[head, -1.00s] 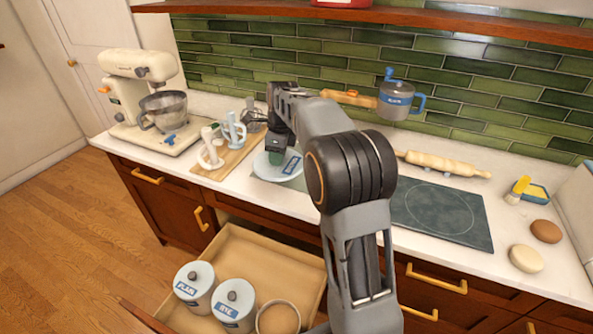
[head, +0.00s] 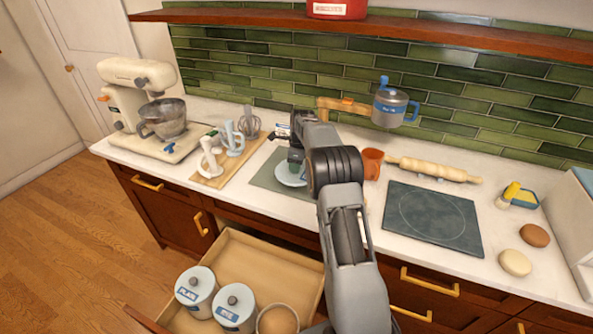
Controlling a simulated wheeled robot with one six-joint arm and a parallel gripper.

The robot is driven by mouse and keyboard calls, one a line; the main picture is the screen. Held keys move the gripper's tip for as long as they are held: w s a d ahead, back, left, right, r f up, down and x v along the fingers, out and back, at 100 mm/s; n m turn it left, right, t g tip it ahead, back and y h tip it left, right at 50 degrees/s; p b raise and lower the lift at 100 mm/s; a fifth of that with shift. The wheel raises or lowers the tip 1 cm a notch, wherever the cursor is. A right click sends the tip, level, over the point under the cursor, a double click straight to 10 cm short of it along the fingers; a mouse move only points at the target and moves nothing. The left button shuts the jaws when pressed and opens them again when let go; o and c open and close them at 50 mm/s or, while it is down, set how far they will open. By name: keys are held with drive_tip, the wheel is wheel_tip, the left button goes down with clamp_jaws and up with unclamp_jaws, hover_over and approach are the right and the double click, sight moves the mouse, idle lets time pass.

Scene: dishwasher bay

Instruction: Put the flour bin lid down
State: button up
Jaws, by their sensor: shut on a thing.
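The flour bin lid (head: 289,179), a pale blue-white disc, is at my gripper (head: 295,163). My gripper points down and is shut on the lid's knob, which the fingers mostly hide. The lid is over the grey-green mat (head: 263,181) on the counter, right of the wooden board. I cannot tell whether it touches the mat or hovers just above. An open bin without a lid (head: 278,320) stands in the pulled-out drawer, beside two lidded bins, one marked PLAIN (head: 196,290) and another labelled one (head: 234,306).
The board (head: 208,180) with white attachments and a whisk lies left of the mat, with the mixer (head: 140,100) beyond. An orange mug (head: 372,162), rolling pin (head: 433,169) and dark hob plate (head: 432,217) are to the right. The open drawer (head: 262,255) juts out below.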

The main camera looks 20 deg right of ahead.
drive_tip(key=shift+d+f, duration=0.1)
drive_tip(key=shift+f, duration=1.5)
drive_tip(key=shift+f, duration=0.1)
drive_tip(key=o, duration=0.9)
drive_tip(key=shift+o, duration=0.2)
